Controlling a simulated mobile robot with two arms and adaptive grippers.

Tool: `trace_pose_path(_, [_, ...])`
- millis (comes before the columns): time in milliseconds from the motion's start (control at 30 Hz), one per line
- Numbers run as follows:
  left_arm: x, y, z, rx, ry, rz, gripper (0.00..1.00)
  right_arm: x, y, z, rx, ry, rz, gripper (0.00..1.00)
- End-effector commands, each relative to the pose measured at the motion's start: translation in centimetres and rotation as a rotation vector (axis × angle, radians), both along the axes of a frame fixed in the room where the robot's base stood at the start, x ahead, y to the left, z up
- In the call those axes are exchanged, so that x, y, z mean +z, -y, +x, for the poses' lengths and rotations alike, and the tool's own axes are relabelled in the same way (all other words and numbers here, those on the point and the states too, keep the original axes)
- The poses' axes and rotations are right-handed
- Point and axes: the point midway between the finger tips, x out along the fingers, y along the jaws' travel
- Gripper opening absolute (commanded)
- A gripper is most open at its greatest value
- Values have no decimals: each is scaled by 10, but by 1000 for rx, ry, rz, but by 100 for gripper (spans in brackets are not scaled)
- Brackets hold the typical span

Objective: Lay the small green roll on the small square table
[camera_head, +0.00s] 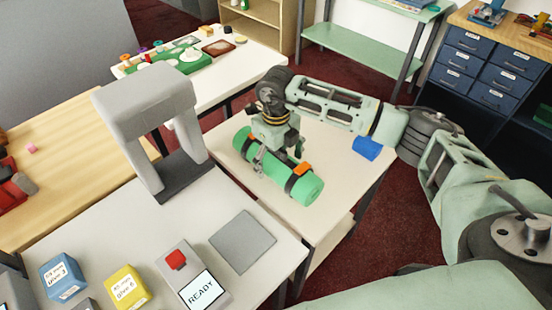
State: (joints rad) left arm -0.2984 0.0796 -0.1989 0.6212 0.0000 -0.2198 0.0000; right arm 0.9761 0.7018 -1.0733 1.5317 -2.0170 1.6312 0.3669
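The small green roll (308,188) is a cylinder with dark bands and orange patches. It lies level, slanting from upper left to lower right, over the pale small square table (345,187). I cannot tell whether it touches the top. My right gripper (277,158) points down from above, with one finger on each side of the roll's middle, and looks shut on it. The gripper hides part of the roll's middle. My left gripper is not in view.
A blue block (367,148) sits at the table's right edge. The near counter holds a grey arch (150,115), a flat grey square (242,241), a READY device (192,277), a yellow box (126,288) and a blue box (63,277). Blue drawers (474,70) stand at right.

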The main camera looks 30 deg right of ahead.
Motion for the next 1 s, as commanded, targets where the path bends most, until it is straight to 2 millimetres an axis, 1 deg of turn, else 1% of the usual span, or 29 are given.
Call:
trace_pose_path(267, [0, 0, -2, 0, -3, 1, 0, 0, 0, 0, 0, 0, 0, 87])
trace_pose_path(367, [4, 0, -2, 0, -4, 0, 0, 4, 0, 0, 0, 0, 0, 87])
trace_pose_path(433, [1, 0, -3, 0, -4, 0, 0, 9, 0, 1, 0, 2, 0, 87])
trace_pose_path(567, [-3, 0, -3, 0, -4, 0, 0, 31, 0, 1, 0, 5, 0, 87])
trace_pose_path(800, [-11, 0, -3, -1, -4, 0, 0, 84, 0, 1, -1, 4, -1, 87])
trace_pose_path(900, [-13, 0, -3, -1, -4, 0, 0, 101, 0, 1, -1, 3, 0, 87])
trace_pose_path(1000, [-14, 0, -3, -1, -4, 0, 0, 113, 0, 0, 0, 1, 0, 87])
